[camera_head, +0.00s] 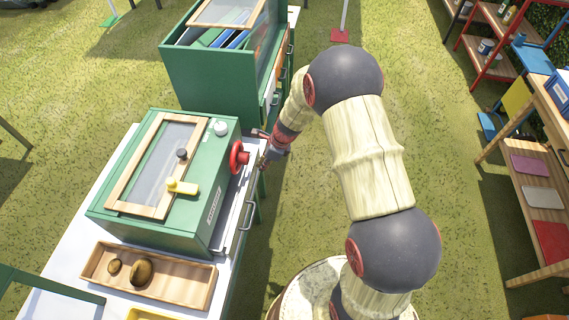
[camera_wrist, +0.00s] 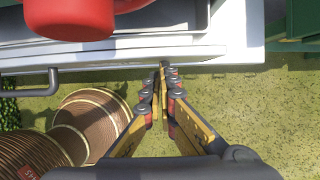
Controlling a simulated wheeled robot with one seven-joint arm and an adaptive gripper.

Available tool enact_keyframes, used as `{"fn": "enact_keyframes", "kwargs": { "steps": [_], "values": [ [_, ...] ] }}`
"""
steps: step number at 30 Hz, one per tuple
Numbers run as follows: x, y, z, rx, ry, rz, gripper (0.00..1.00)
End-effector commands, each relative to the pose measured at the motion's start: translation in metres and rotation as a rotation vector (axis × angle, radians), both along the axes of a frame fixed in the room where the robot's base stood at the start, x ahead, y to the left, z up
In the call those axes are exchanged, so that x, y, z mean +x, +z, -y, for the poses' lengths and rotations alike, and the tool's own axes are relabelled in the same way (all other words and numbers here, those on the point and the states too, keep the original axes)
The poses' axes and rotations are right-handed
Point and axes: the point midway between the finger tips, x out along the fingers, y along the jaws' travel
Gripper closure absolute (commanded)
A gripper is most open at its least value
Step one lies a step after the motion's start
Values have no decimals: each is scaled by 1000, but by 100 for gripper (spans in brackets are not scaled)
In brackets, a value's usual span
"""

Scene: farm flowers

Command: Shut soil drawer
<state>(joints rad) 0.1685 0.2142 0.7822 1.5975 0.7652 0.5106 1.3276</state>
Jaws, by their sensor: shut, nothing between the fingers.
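A green box (camera_head: 180,190) with a framed window on top stands on a white-topped bench. A pale grey drawer (camera_head: 231,220) shows along its right side, below a red knob (camera_head: 238,157). In the wrist view the drawer (camera_wrist: 225,45) looks partly pulled out, with a grey interior behind its front edge. I cannot tell whether it holds soil. The red knob (camera_wrist: 70,15) hangs over it at the upper left. My gripper (camera_wrist: 165,68) is shut and empty, its fingertips at the drawer's front edge; I cannot tell whether they touch. In the head view my gripper (camera_head: 265,160) is beside the knob.
A dark bar handle (camera_wrist: 52,82) sticks out left of my fingers. A wooden tray (camera_head: 170,275) with two brown lumps lies on the bench. A second green cabinet (camera_head: 205,75) stands behind. Shelves (camera_head: 535,165) stand at the right.

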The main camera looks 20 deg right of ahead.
Motion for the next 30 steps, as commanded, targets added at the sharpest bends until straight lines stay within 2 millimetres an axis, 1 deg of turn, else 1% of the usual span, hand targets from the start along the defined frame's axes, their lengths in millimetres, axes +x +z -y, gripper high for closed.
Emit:
{"fn": "enact_keyframes", "kwargs": {
  "steps": [1,3,6,10,15,25,30],
  "values": [
    [6,2,-11,0,4,-2,100],
    [14,2,-21,0,4,-1,100],
    [21,1,-33,0,3,-1,100],
    [28,0,-42,-1,1,-1,100],
    [31,-1,-46,0,0,0,100],
    [31,0,-46,1,1,1,100],
    [30,0,-39,1,0,0,100]
  ]
}}
